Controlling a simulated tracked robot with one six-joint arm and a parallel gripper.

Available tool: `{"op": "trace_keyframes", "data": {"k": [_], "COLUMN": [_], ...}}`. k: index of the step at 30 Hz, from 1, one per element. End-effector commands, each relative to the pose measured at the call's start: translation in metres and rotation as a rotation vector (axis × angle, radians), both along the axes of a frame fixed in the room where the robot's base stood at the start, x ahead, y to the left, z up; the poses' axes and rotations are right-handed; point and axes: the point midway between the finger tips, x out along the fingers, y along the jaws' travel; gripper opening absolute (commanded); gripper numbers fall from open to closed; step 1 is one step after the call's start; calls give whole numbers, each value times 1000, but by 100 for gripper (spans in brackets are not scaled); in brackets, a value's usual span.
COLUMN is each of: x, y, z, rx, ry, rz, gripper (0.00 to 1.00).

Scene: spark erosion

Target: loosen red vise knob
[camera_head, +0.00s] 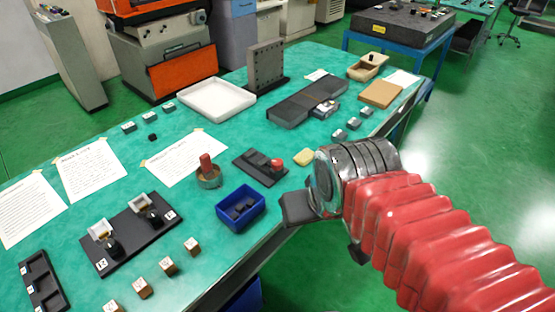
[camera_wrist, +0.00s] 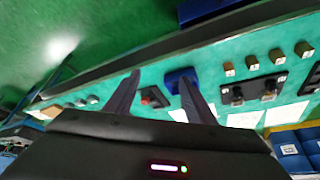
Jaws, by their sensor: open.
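A red knob (camera_head: 277,162) sits at the right end of a low black vise-like block (camera_head: 250,163) on the green table, near its front edge. The wrist view shows a red part (camera_wrist: 150,92) on a dark block between my fingers, farther off. My gripper (camera_head: 318,230) is open and empty, out by the table's front edge, to the right of and apart from the knob. Both fingers show in the wrist view (camera_wrist: 160,80). In the head view my wrist hides part of the gripper.
A blue bin (camera_head: 240,208) with dark pieces stands left of my gripper. A red-topped round item (camera_head: 207,172) stands behind it. A yellow block (camera_head: 303,158) lies right of the knob. A black fixture board (camera_head: 128,238) and several small brown blocks (camera_head: 168,266) are farther left.

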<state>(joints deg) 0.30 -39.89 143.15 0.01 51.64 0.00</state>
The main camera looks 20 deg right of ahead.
Motion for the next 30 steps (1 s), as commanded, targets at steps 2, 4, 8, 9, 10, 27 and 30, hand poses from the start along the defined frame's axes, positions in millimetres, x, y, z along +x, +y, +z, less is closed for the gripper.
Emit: {"op": "trace_keyframes", "data": {"k": [2, 4, 8, 9, 10, 27, 30], "x": [5, 12, 31, 37, 41, 143, 163], "y": [0, -1, -3, -3, -4, -14, -16], "z": [-9, -12, -15, -15, -16, -24, -27], "rx": [0, 0, 1, 1, 1, 79, 99], "ry": [38, 64, 102, 112, 121, 261, 281], "rz": [-1, -4, -9, -10, -11, -262, -338], "gripper": [50, 50, 50, 50, 50, 50, 50]}}
